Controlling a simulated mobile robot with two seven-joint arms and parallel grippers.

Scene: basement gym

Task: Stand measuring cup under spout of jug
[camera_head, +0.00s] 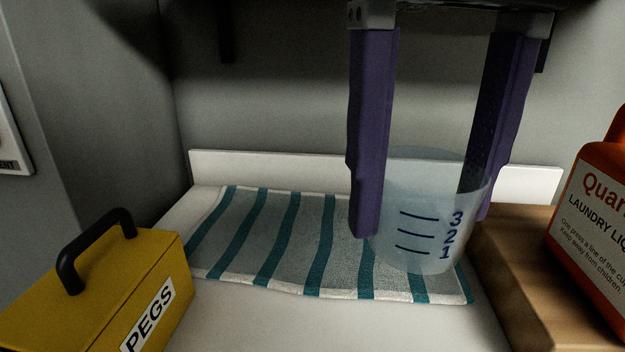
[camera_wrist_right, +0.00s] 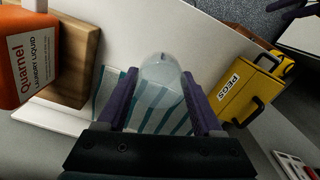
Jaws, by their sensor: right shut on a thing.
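The measuring cup (camera_head: 425,235) is clear plastic with dark marks 1, 2 and 3, and is upright. My right gripper (camera_head: 425,225) is shut on it, one purple finger on each side; the cup also shows between the fingers in the wrist view (camera_wrist_right: 161,88). The cup is over the striped cloth's right end; I cannot tell whether its base touches. The orange laundry liquid jug (camera_head: 598,190) is at the right edge, partly cut off; its spout is not clear. It also shows in the wrist view (camera_wrist_right: 28,60). A purple part at the wrist view's top right looks like my left gripper (camera_wrist_right: 293,12).
The jug stands on a wooden block (camera_head: 510,265) right of the cup. The striped cloth (camera_head: 270,245) lies flat on the white surface (camera_head: 350,325), with a low white upstand behind. A yellow PEGS box (camera_head: 100,295) with a black handle stands at the left front.

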